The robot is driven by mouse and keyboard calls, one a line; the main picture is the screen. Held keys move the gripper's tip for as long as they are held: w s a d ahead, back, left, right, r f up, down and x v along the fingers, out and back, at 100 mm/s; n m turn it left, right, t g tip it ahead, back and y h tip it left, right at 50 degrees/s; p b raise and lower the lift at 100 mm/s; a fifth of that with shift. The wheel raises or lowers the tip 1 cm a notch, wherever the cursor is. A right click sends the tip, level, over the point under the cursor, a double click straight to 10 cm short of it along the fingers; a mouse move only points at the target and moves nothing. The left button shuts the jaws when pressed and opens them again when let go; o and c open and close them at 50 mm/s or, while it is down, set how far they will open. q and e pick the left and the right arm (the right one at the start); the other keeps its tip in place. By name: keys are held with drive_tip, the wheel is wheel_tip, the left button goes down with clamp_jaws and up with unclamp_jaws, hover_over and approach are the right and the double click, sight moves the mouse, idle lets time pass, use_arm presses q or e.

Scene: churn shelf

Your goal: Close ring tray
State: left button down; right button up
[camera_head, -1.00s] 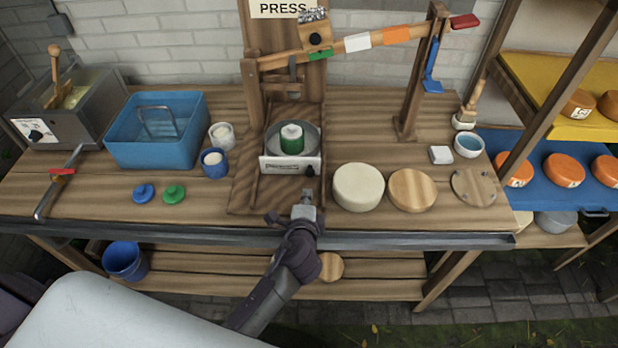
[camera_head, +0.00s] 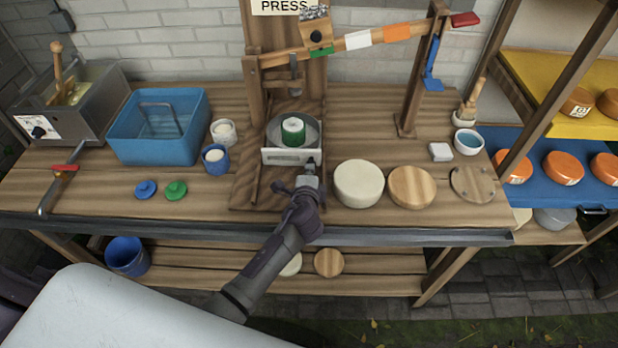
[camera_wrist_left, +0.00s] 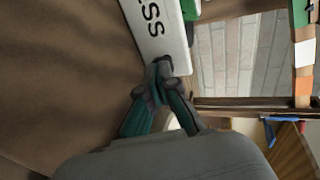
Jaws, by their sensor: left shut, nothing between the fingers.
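The ring tray (camera_head: 282,155) has a pale front panel and sits low in the wooden press, holding a round metal dish (camera_head: 273,132) with a green and white mould (camera_head: 292,131) in it. My left gripper (camera_head: 309,167) is shut and empty, with its fingertips at the right end of the tray's front. In the left wrist view, the closed fingertips (camera_wrist_left: 160,66) are against or very close to the lettered white panel (camera_wrist_left: 158,38). Exact contact is hard to tell. The fingers partly hide the panel's right end. My right gripper is not in view.
A white cheese wheel (camera_head: 358,183) and wooden discs (camera_head: 411,187) stand right of the press. A blue cup (camera_head: 215,160), blue lid (camera_head: 146,189) and green lid (camera_head: 175,190) are to the left. The press lever (camera_head: 398,37) hangs above.

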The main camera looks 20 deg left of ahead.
sight(310, 145)
use_arm(q)
drive_tip(key=w+a+b, duration=0.1)
drive_tip(key=w, duration=0.2)
drive_tip(key=w+a+b, duration=0.1)
drive_tip(key=w, duration=0.2)
drive_tip(key=w+b, duration=0.1)
drive_tip(key=w, duration=0.3)
drive_tip(key=shift+a+f, duration=0.15)
drive_tip(key=shift+a, duration=0.25)
drive_tip(key=shift+a+r, duration=0.1)
drive_tip(key=shift+r, duration=0.3)
